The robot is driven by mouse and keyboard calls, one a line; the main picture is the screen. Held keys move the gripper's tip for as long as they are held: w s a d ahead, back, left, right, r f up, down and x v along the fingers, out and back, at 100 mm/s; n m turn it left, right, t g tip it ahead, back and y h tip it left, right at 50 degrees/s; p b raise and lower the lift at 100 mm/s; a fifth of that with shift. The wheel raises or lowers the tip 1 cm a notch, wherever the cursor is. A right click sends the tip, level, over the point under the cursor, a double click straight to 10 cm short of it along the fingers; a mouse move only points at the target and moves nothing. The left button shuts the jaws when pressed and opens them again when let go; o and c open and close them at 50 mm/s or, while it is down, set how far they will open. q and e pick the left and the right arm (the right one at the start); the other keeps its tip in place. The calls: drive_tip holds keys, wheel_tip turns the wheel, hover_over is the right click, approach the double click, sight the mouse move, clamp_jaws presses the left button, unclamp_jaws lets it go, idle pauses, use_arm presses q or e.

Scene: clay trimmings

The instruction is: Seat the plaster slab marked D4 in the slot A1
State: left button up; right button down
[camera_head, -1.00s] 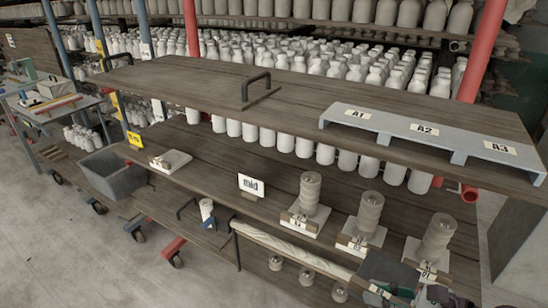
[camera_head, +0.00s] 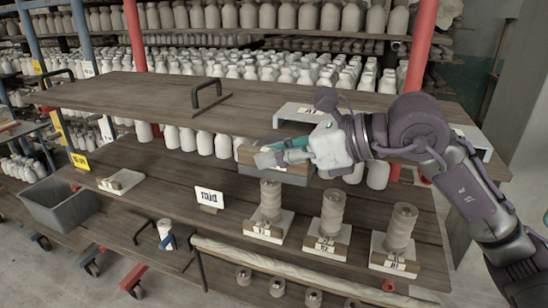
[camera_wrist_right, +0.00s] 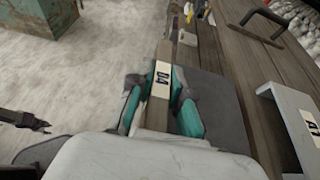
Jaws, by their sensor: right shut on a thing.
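My right gripper (camera_head: 272,157) is shut on a plaster slab by its wooden edge strip. The strip carries the label D4 (camera_wrist_right: 161,80) in the right wrist view. The slab's grey body (camera_wrist_right: 218,100) hangs beyond the strip; it also shows below the gripper in the head view (camera_head: 262,171). The slab is held in the air in front of the upper shelf's edge. The grey slotted rack (camera_head: 290,109) stands on that shelf, label A1 (camera_head: 311,111) partly showing; my right arm hides most of the rack.
On the lower shelf stand three labelled slabs with stacked clay discs (camera_head: 271,202). A mid sign (camera_head: 209,198), a small white slab (camera_head: 121,181) and a grey bin (camera_head: 66,204) are further left. A black handle (camera_head: 207,92) rises from the upper shelf left of the rack.

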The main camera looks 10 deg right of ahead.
sight(287, 139)
idle(0.3)
drive_tip(key=shift+w+d+r, duration=0.1)
drive_tip(key=shift+w+d, duration=0.45)
drive_tip(key=shift+w, duration=0.25)
drive_tip(key=shift+w+d+f, duration=0.1)
drive_tip(key=shift+w+d, duration=0.5)
drive_tip(key=shift+w, duration=0.2)
drive_tip(key=shift+w+d+r, duration=0.1)
drive_tip(key=shift+w+d, duration=0.45)
drive_tip(key=shift+w, duration=0.25)
drive_tip(key=shift+b, duration=0.3)
drive_tip(key=shift+w+d+p, duration=0.2)
drive_tip(key=shift+w+d, duration=0.3)
drive_tip(key=shift+w, duration=0.25)
drive_tip(key=shift+w+d+p, duration=0.25)
drive_tip(key=shift+w+d, duration=0.3)
drive_tip(key=shift+w, duration=0.25)
drive_tip(key=shift+w+d+p, duration=0.2)
drive_tip(key=shift+w+d, duration=0.3)
drive_tip(key=shift+w, duration=0.25)
drive_tip(key=shift+w+d+p, duration=0.3)
drive_tip(key=shift+w+d, duration=0.2)
drive_tip(key=shift+w, duration=0.25)
drive_tip(key=shift+w+d+p, duration=0.35)
drive_tip(key=shift+w+d, duration=0.2)
drive_tip(key=shift+w, duration=0.25)
drive_tip(key=shift+w+d+p, duration=0.3)
drive_tip(key=shift+w+d, duration=0.2)
drive_tip(key=shift+w, duration=0.25)
